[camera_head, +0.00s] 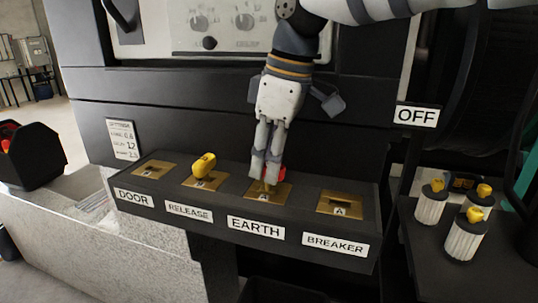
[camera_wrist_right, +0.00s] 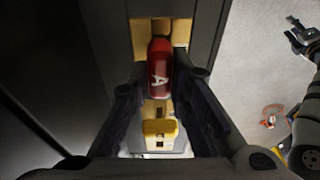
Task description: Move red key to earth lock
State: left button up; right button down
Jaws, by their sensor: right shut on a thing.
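My right gripper (camera_head: 268,172) points down over the brass EARTH lock plate (camera_head: 284,192) on the sloping panel. It is shut on the red key (camera_head: 280,174), which is mostly hidden by the fingers in the head view. In the right wrist view the red key (camera_wrist_right: 160,68), marked with a white A, sits between the fingers with a brass plate (camera_wrist_right: 181,32) behind it. I cannot tell how far the key is in the lock. What looks like my left gripper (camera_wrist_right: 292,30) shows at the right edge of the wrist view, its fingers apart, far from the lock.
A yellow key (camera_head: 204,163) stands in the RELEASE lock, left of EARTH. The DOOR (camera_head: 154,169) and BREAKER (camera_head: 340,204) locks hold no key. Several pale cylinders with yellow tops (camera_head: 465,235) stand at right. A black box (camera_head: 30,155) is at far left.

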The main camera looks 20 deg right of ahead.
jog(key=shift+f, duration=0.6)
jog(key=c, duration=1.4)
grip_release()
jog(key=shift+r, duration=0.1)
notch_tip(320, 180, up, 7)
jog(key=shift+r, duration=0.2)
